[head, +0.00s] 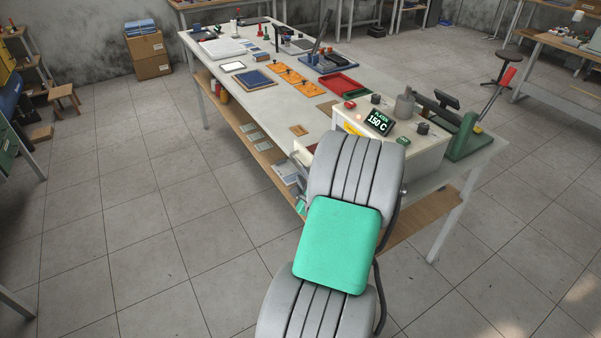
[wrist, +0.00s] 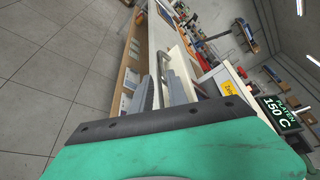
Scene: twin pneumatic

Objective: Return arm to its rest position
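My grey arm with its green pad fills the lower middle of the head view and reaches toward the near end of the workbench (head: 225,50). The arm hides most of my gripper there. In the wrist view, my gripper (wrist: 163,93) shows grey fingers beyond the green and black wrist housing. They point toward the bench side and its shelf.
A white platen press (head: 400,155) reading 150 C stands at the bench's near end, close to my arm. A green lever tool (head: 464,138) is to its right. A lower shelf (head: 256,148) runs along the bench. Open tiled floor lies left.

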